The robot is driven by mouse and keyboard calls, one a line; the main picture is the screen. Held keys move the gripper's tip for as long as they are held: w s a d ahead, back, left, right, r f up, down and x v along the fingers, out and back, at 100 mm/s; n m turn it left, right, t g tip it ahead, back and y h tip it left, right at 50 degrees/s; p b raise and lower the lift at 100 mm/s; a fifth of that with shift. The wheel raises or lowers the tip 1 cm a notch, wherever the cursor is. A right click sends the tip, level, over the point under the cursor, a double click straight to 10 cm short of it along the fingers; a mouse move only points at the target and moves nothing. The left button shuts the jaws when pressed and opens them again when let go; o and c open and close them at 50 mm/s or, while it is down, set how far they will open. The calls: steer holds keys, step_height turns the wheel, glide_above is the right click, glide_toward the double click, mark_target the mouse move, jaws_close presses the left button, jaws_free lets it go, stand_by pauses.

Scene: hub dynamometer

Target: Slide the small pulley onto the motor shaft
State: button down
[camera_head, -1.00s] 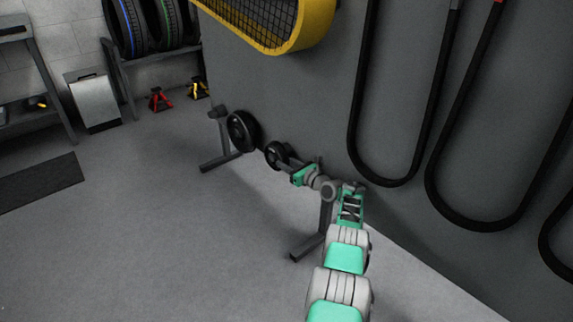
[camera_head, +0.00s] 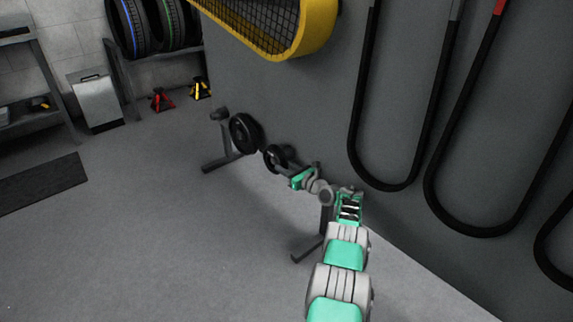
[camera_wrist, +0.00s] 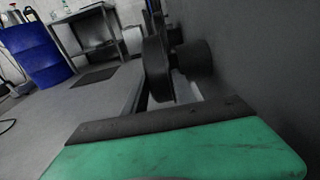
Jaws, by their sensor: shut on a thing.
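My gripper (camera_head: 289,172) reaches from the lower right toward a floor stand and is shut on the small pulley (camera_head: 274,158), a dark wheel at its tip. The fingers' grip itself is too small to make out in the head view. A larger dark wheel (camera_head: 242,134) stands just beyond it, to the upper left. In the wrist view a dark disc (camera_wrist: 156,68) is ahead of the green gripper body (camera_wrist: 185,150), with a dark cylinder (camera_wrist: 195,60) behind it to the right. I cannot make out the motor shaft.
The stand has a left foot (camera_head: 221,161) and a right foot (camera_head: 307,249). The grey wall with hanging belts (camera_head: 390,185) is close on the right. A yellow mesh guard (camera_head: 310,35) is overhead.

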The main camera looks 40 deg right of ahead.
steer(key=a+p, duration=0.7)
steer(key=p, duration=0.2)
steer(key=shift+s+a+r, duration=0.15)
steer(key=shift+s+a, duration=0.1)
steer(key=shift+a, duration=0.05)
stand_by(0.6)
steer(key=a+p, duration=0.3)
steer(key=a, duration=0.3)
steer(key=shift+s+p, duration=0.15)
steer(key=shift+p, duration=0.25)
